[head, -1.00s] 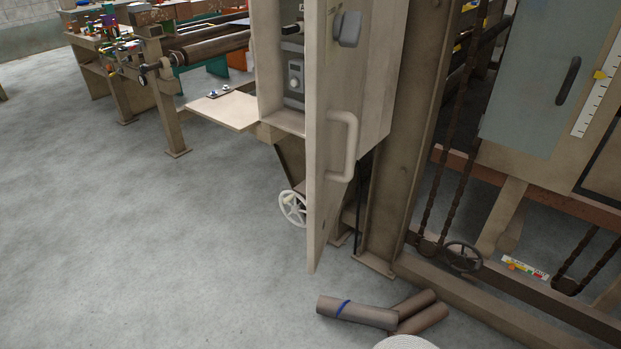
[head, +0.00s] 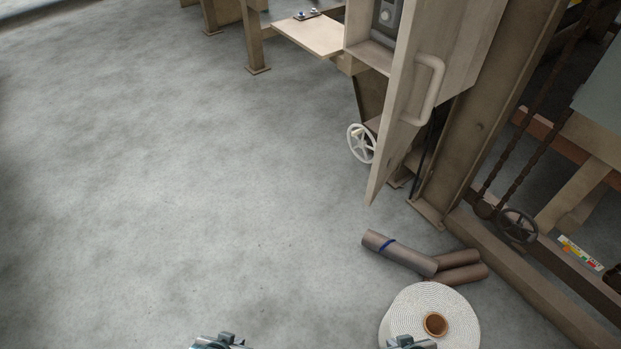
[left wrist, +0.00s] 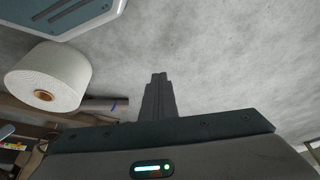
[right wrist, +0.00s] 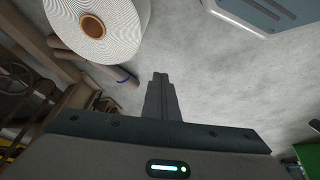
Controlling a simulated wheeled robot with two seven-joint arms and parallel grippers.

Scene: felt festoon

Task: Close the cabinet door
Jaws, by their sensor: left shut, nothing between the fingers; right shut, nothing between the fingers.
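The beige cabinet door (head: 392,125) stands open in the upper right of the head view, seen nearly edge-on. A light D-shaped handle (head: 433,92) is on its right-hand face. The cabinet (head: 468,55) is behind it, its open front showing a grey device (head: 387,14) inside. The door's top is cut off by the frame. My left gripper (left wrist: 158,78) is shut and empty over bare floor in the left wrist view. My right gripper (right wrist: 160,78) is also shut and empty. Both are well apart from the door; only parts of my arms show at the head view's bottom edge.
A large white roll (head: 405,310) and several brown tubes (head: 400,252) lie on the floor below the door. A white handwheel (head: 361,143) and a pale shelf (head: 308,36) are left of the door. A brown frame (head: 490,110) stands right. The floor at left is clear.

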